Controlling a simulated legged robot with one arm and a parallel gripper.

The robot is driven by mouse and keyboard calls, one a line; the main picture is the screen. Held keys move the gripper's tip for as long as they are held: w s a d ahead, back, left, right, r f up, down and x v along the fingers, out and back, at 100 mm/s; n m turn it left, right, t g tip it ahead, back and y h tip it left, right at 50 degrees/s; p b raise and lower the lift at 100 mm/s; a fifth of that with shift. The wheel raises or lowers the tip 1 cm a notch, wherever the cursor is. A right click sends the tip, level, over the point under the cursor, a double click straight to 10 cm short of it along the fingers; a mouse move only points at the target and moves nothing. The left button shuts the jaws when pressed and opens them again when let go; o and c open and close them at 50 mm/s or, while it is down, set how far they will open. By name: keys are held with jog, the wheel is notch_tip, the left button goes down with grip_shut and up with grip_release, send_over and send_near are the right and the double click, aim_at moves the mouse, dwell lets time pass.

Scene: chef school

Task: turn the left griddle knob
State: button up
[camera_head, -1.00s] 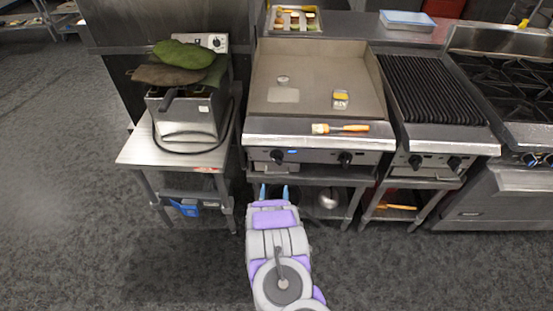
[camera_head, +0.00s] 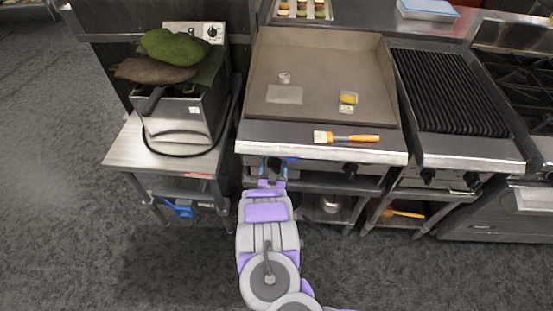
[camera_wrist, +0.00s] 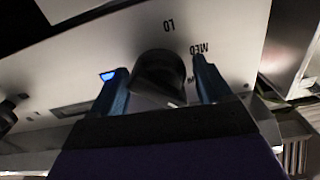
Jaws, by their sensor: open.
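The griddle (camera_head: 320,90) has a flat grey plate and a front panel with two black knobs. The left griddle knob (camera_wrist: 160,75) shows large in the wrist view, with LO and MED marks beside it on the panel. In the head view the left knob is mostly covered by my gripper (camera_head: 273,170). My gripper's two blue fingers also show in the wrist view (camera_wrist: 162,88), open, one on each side of the knob. I cannot tell whether they touch it. The right griddle knob (camera_head: 350,170) stands clear of my gripper.
A brush with an orange handle (camera_head: 350,138) lies on the griddle's front ledge. A fryer (camera_head: 182,125) with green and brown mitts stands on a steel table at left. A ribbed grill (camera_head: 450,92) adjoins at right. The floor at left is clear.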

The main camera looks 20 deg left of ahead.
jog(key=shift+w+r, duration=0.1)
jog(key=shift+w, duration=0.25)
jog(key=shift+c, duration=0.3)
jog(key=c, duration=0.8)
